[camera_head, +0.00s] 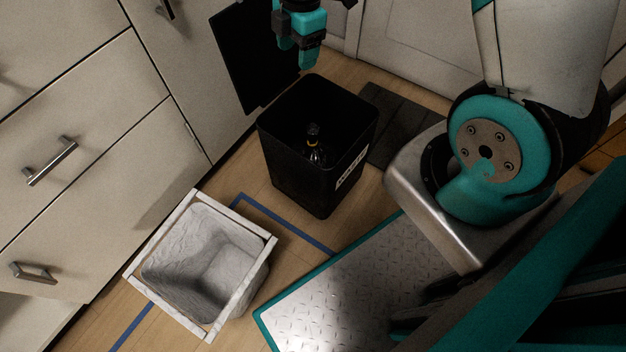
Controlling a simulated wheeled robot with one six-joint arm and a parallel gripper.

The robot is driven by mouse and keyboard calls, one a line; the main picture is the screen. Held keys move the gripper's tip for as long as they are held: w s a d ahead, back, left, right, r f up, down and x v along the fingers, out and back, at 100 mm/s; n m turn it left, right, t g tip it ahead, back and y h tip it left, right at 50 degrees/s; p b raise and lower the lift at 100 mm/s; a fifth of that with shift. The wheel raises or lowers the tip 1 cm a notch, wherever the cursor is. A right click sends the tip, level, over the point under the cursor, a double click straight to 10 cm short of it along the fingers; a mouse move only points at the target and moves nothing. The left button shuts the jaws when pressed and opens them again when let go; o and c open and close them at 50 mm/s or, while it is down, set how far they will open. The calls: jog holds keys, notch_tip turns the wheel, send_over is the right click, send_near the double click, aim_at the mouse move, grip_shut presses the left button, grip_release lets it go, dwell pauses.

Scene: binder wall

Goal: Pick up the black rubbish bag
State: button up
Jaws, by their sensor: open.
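A black square bin (292,175) with a white label stands on the wood floor in the middle of the view. Inside it is a small dark glossy thing with an orange band around its neck, which looks like the tied top of the black rubbish bag (315,150). The rest of it is lost in the bin's dark interior. My gripper (297,50), with teal fingers, hangs near the bin's far rim in the picture, pointing down, open and empty. Its height above the bin is hard to tell.
A light-framed bin (165,310) with a pale grey liner stands at lower left, by blue floor tape (285,224). Cream drawers (85,130) with metal handles line the left. A dark mat (405,120) lies right of the black bin. A black panel (240,55) is behind it.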

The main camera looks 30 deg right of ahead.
jog(key=w+d+f+n+h+b, duration=0.1)
jog(key=d+f+n+b, duration=0.15)
jog(key=f, duration=0.45)
jog(key=w+d+f+n+b, duration=0.1)
jog(key=d+f+b, duration=0.15)
jog(key=f, duration=0.55)
jog(key=b, duration=0.6)
send_near(312, 134)
jog(key=f, duration=0.2)
jog(key=w+d+f, duration=0.1)
jog(key=f, duration=0.1)
jog(key=w+d+f, duration=0.1)
jog(key=f, duration=0.1)
jog(key=shift+w+f, duration=0.15)
jog(key=f+b, duration=0.1)
jog(key=f, duration=0.1)
jog(key=f+b, duration=0.2)
jog(key=a+f+b, duration=0.1)
jog(key=f, duration=0.1)
jog(key=shift+s+f+b, duration=0.15)
jog(key=shift+s+b, duration=0.15)
jog(key=shift+b, duration=0.05)
grip_shut()
